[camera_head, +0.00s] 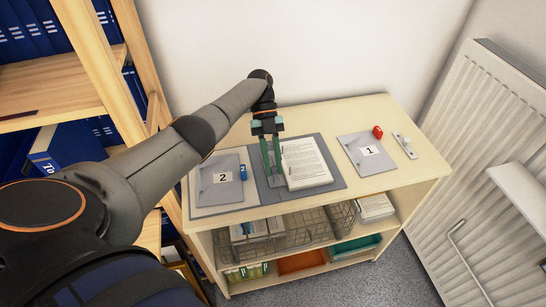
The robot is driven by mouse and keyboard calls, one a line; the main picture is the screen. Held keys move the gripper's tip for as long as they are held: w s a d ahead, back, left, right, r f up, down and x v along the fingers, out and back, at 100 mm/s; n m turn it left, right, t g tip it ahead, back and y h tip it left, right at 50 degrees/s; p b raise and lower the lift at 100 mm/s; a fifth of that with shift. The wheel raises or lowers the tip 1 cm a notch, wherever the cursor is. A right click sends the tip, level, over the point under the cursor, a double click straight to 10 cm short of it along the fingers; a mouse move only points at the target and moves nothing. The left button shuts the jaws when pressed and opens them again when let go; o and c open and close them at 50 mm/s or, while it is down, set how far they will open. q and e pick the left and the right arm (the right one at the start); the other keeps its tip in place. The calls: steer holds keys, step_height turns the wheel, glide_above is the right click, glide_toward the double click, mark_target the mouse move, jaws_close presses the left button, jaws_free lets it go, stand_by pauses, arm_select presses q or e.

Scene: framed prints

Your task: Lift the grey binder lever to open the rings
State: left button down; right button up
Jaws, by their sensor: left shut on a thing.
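The grey binder (326,173) lies open on the wooden shelf unit's top, with a stack of printed paper (306,163) on its right half. My left gripper (272,172) reaches down to the ring mechanism beside the paper's left edge. Its green fingers point down and are shut on the grey binder lever, which is small and mostly hidden between them. I cannot tell whether the rings are open or shut. My right gripper is not in view.
A grey sheet marked 2 (220,188) with a blue block (243,172) lies left of the binder. A grey sheet marked 1 (362,158), a red block (378,132) and a light strip (405,147) lie right. Wire baskets (300,229) sit below. A radiator (490,130) stands at right.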

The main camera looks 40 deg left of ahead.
mark_target(272, 168)
arm_select(q)
steer(key=c, duration=0.8)
jaws_free()
steer(key=shift+o, duration=0.2)
step_height(272, 168, up, 4)
steer(key=p, duration=0.3)
steer(key=shift+f, duration=0.25)
steer(key=shift+s+d+r+p, duration=0.35)
steer(key=shift+s+r+p, duration=0.25)
steer(key=shift+r+p, duration=0.15)
steer(key=s+d+r, duration=0.7)
steer(key=s+r, duration=0.1)
steer(key=s, duration=0.2)
steer(key=shift+s, duration=0.2)
